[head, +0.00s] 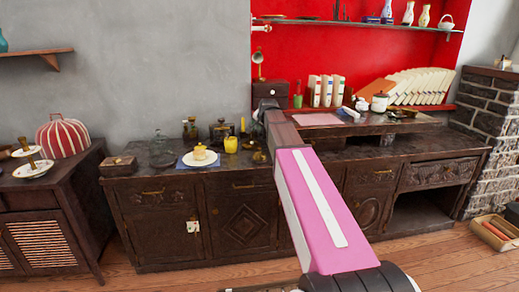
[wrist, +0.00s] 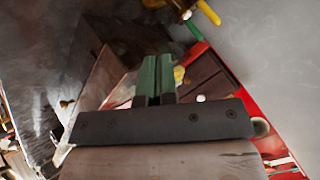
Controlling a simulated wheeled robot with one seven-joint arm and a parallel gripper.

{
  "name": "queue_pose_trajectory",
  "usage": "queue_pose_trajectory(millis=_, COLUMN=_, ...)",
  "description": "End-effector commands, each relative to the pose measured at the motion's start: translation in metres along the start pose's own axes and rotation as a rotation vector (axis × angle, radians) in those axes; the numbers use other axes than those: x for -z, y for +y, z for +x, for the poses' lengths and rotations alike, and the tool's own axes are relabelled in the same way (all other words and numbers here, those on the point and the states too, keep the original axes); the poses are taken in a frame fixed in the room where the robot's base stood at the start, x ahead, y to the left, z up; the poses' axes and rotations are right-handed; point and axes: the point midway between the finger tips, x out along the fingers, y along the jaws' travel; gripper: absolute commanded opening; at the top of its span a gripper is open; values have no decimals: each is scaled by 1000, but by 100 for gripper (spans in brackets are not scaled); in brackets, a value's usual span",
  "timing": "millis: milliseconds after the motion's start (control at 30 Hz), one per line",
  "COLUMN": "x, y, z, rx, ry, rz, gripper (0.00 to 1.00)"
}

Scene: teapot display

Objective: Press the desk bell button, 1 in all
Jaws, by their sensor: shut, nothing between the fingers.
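A small brass-coloured object (head: 259,156), which looks like the desk bell, is on the dark cabinet top just left of my arm in the head view. It is too small there to make out its button. My gripper (wrist: 154,62) shows in the wrist view with its green fingers shut together and nothing between them. A small yellow object (wrist: 179,74) shows just right of the fingers; I cannot tell whether it is the bell or whether the fingers touch it. In the head view my arm hides part of the cabinet top, and the fingers are not clear.
A yellow cup (head: 231,145) and a yellow candle (head: 243,126) stand left of my arm. A white plate with a yellow item (head: 199,155) and dark jars (head: 220,132) are farther left. A dark box (head: 271,92) and a raised shelf (head: 390,121) are behind and right.

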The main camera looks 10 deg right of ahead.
Motion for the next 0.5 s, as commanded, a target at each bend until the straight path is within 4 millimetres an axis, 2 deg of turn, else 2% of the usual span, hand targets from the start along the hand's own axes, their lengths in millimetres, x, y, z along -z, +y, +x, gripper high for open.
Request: queue_pose_trajectory(millis=500, x=-32, y=32, z=44, rx=-2, ry=-2, rz=-1, gripper=0)
